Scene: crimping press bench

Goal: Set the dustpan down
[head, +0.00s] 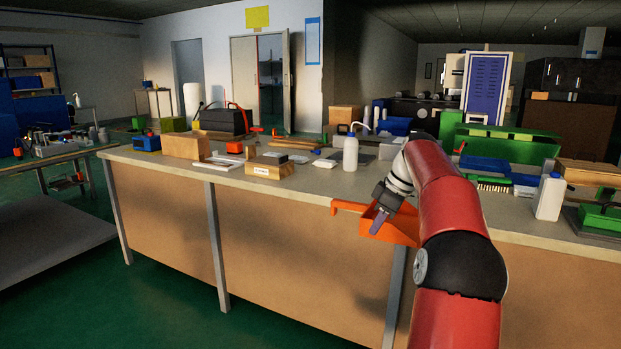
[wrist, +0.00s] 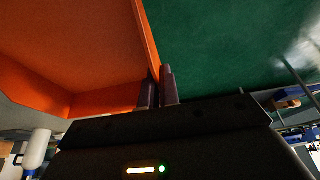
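The orange dustpan (head: 403,229) hangs in the air at the front edge of the bench (head: 300,192), with its handle (head: 346,207) pointing left. My gripper (head: 379,219) is at the dustpan in the head view. In the wrist view, the two dark fingers of my gripper (wrist: 159,90) close on the thin side wall of the dustpan (wrist: 85,45). The pan fills the upper left there, with green floor to its right. The bench hides nothing of the pan, but my arm is close to its right end.
A white bottle (head: 350,153) stands on the bench behind the dustpan, and a small cardboard box (head: 270,168) is left of it. A white jug (head: 550,197) and a green press base (head: 602,216) are at the right. The bench's front left strip is fairly clear.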

